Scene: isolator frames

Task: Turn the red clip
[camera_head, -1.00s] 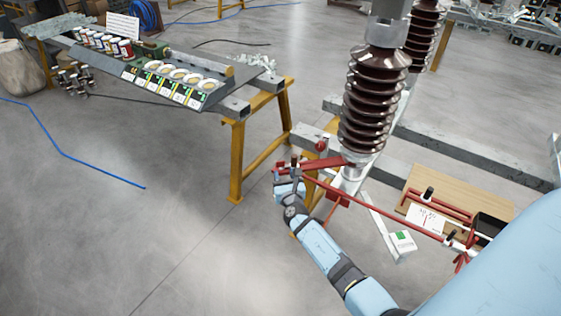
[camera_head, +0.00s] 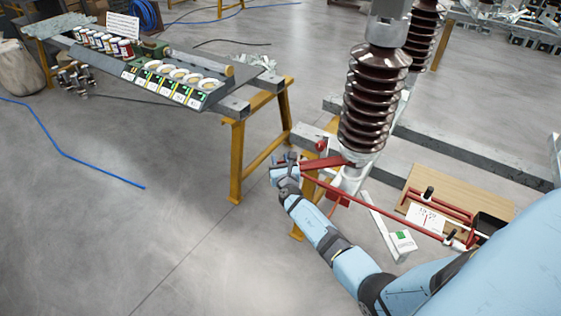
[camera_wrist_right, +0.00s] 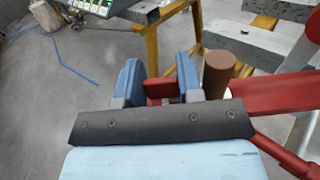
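My right gripper (camera_head: 285,168) is at the left end of a red arm (camera_head: 325,162), below the brown ribbed insulator (camera_head: 372,105). In the right wrist view its two blue fingers (camera_wrist_right: 159,80) stand on either side of a small red piece (camera_wrist_right: 159,88), which looks like the red clip. The fingers appear to touch it on both sides. A brown round post (camera_wrist_right: 218,72) stands just right of the right finger. The wide red arm (camera_wrist_right: 275,95) runs off to the right. In the head view the gripper mostly hides the clip. My left gripper is not in view.
A long thin red rod (camera_head: 385,211) slants down right to a wooden board (camera_head: 480,203) with a white card. A yellow trestle (camera_head: 237,160) holds the parts table at left. Grey steel beams (camera_head: 470,155) lie behind the insulator. Open floor (camera_head: 110,240) lies left.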

